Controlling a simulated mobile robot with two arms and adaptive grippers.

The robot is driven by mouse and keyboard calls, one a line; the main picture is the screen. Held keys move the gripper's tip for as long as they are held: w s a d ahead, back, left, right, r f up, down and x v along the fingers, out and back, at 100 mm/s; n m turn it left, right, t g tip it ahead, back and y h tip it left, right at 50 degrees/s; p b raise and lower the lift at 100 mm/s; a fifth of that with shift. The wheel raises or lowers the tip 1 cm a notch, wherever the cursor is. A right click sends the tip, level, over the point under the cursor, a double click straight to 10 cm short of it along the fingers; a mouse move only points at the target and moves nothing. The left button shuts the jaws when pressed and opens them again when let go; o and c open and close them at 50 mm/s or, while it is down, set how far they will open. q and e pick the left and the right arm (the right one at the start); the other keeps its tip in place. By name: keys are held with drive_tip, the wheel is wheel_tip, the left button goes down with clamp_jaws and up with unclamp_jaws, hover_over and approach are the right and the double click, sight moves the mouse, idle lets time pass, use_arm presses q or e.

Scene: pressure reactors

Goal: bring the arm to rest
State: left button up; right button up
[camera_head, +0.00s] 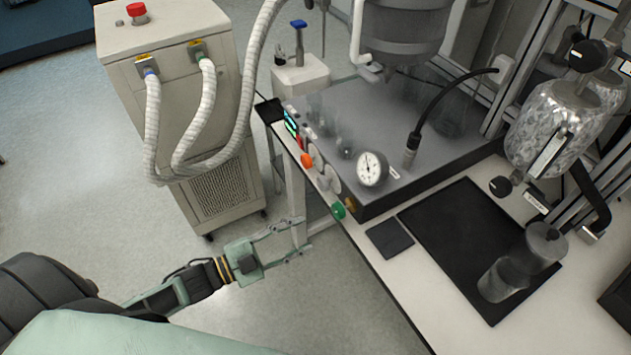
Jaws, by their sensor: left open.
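My left arm comes in from the lower left in the head view, stretched out to the right. My left gripper (300,240) is open and empty, its two fingers spread apart. In the picture it lies just left of the bench's front edge, over the floor and in front of a pale bench leg. I cannot tell the exact gap to the bench. My right gripper is not in view.
The bench (388,275) carries the reactor base with a pressure gauge (371,168), a green knob (338,210) and a black mat (455,235). A wheeled cabinet (180,110) with white hoses (255,75) stands at upper left. Floor (90,190) at left is clear.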

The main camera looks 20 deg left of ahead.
use_arm(q)
drive_tip(key=a+f+n+g+y, duration=0.1)
drive_tip(key=a+f+n+y, duration=0.15)
drive_tip(key=f, duration=0.55)
drive_tip(key=a+f+n+y, duration=0.2)
drive_tip(key=a+f+y, duration=0.1)
drive_tip(key=f, duration=0.4)
drive_tip(key=s+a+f+n+g+y+b, duration=0.1)
drive_tip(key=s+a+f+n+g+y, duration=0.1)
drive_tip(key=s+f, duration=0.45)
drive_tip(key=s+a+f+n+g+y, duration=0.1)
drive_tip(key=s+f+n+g+y, duration=0.2)
drive_tip(key=f, duration=0.7)
drive_tip(key=s+d+f+n+g, duration=0.1)
drive_tip(key=s+f, duration=0.3)
drive_tip(key=s, duration=0.4)
drive_tip(key=s+d+f+n+g, duration=0.1)
drive_tip(key=s+d+f+g, duration=0.2)
drive_tip(key=s+f, duration=0.2)
drive_tip(key=s+d+f+n+g, duration=0.1)
drive_tip(key=s+d+f+g, duration=0.1)
drive_tip(key=s, duration=0.9)
wheel_tip(320, 180, down, 2)
drive_tip(key=shift+s+f+g+b, duration=0.3)
drive_tip(key=shift+s+g, duration=0.1)
drive_tip(key=shift+g, duration=0.2)
drive_tip(key=shift+y, duration=0.25)
